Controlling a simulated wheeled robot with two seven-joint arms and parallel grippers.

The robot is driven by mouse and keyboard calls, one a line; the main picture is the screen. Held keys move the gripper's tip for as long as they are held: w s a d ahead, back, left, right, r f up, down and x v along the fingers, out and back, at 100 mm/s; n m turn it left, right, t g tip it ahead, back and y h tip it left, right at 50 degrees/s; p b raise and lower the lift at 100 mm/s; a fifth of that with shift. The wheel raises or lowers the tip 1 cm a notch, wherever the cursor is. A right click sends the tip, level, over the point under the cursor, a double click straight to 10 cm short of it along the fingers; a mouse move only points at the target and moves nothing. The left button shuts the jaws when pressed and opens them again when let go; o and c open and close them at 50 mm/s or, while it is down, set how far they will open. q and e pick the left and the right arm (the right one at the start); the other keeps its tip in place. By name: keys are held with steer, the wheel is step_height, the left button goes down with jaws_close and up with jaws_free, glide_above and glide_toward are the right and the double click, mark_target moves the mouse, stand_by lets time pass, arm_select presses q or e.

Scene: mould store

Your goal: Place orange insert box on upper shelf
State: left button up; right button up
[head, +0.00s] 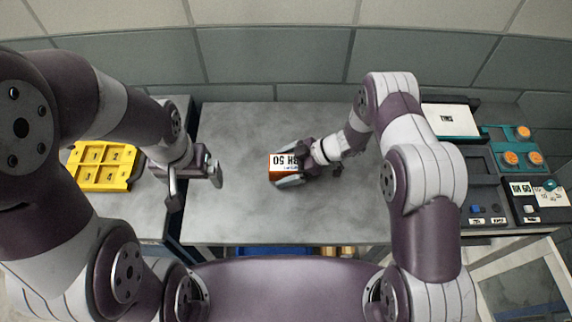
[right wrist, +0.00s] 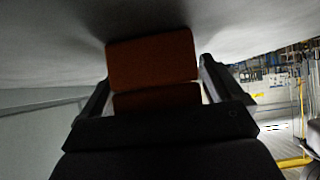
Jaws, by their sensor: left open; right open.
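The orange insert box (head: 284,160), with a white label reading "50" on top, rests on the grey top (head: 235,215) near the middle of the head view. My right gripper (head: 292,168) is open around it. In the right wrist view the box's orange side (right wrist: 152,60) lies between the two dark fingers, with a gap visible on the right side. Part of the box is hidden by the gripper. My left gripper (head: 195,184) is open and empty, to the left of the box near the grey top's left edge. I cannot identify an upper shelf.
A yellow compartment tray (head: 103,166) lies on the left-hand surface. At right are a white-topped teal case (head: 451,120), a teal tray with orange round pieces (head: 512,145) and dark labelled trays (head: 488,212). A tiled wall (head: 275,62) stands behind. The grey top around the box is clear.

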steer(key=shift+a, duration=0.1)
steer(key=c, duration=1.3)
steer(key=shift+r, duration=0.1)
steer(key=shift+c, duration=0.2)
